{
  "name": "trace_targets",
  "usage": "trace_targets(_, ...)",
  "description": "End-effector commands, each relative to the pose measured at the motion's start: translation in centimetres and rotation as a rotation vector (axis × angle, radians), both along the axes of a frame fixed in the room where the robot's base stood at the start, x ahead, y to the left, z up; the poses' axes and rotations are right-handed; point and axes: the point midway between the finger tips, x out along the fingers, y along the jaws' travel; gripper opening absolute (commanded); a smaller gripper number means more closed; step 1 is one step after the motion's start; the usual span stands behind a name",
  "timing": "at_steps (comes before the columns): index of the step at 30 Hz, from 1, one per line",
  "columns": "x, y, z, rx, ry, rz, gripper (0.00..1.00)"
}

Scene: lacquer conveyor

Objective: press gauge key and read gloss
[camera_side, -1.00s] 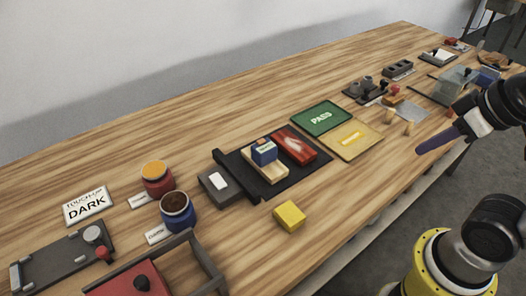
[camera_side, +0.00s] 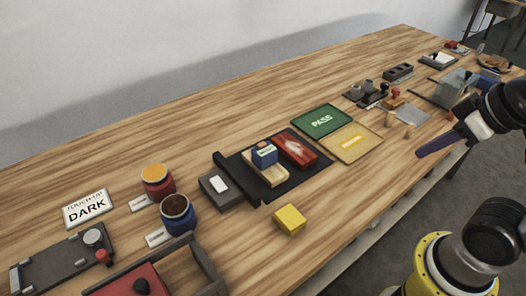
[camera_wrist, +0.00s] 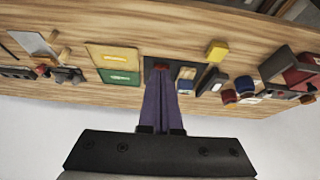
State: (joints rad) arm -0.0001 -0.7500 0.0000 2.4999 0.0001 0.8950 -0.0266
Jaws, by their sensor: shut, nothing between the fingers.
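A small blue box (camera_side: 264,152) with a light label, seemingly the gauge, sits on a pale wooden block (camera_side: 270,174) on a black mat (camera_side: 307,177). I cannot make out a key or a reading on it. A glossy red panel (camera_side: 294,150) lies to its right on the mat. My gripper (camera_side: 421,153), with long purple fingers, is shut and empty. It is above the table's front right, well apart from the gauge. In the wrist view my gripper (camera_wrist: 161,75) points toward the red panel (camera_wrist: 160,64), partly covering the mat.
A grey box with a white pad (camera_side: 214,190) stands left of the mat. A yellow block (camera_side: 289,219) lies in front. The green PASS tray (camera_side: 321,119) and yellow tray (camera_side: 349,143) lie right. Paint jars (camera_side: 177,214) stand left. Bare wood lies between gripper and trays.

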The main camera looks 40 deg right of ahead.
Motion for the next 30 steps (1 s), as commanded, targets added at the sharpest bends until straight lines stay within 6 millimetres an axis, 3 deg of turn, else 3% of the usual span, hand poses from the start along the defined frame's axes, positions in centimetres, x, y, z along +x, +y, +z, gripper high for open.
trace_targets(5,2.4,2.1,2.0,0.048,-0.134,0.100,0.00)
trace_targets(12,8.3,6.0,7.8,0.223,-0.386,0.156,0.00)
trace_targets(21,16.3,7.6,13.2,0.399,-0.589,0.052,0.00)
trace_targets(25,19.8,7.4,14.1,0.452,-0.628,-0.041,0.00)
trace_targets(30,24.3,7.0,13.2,0.496,-0.626,-0.190,0.00)
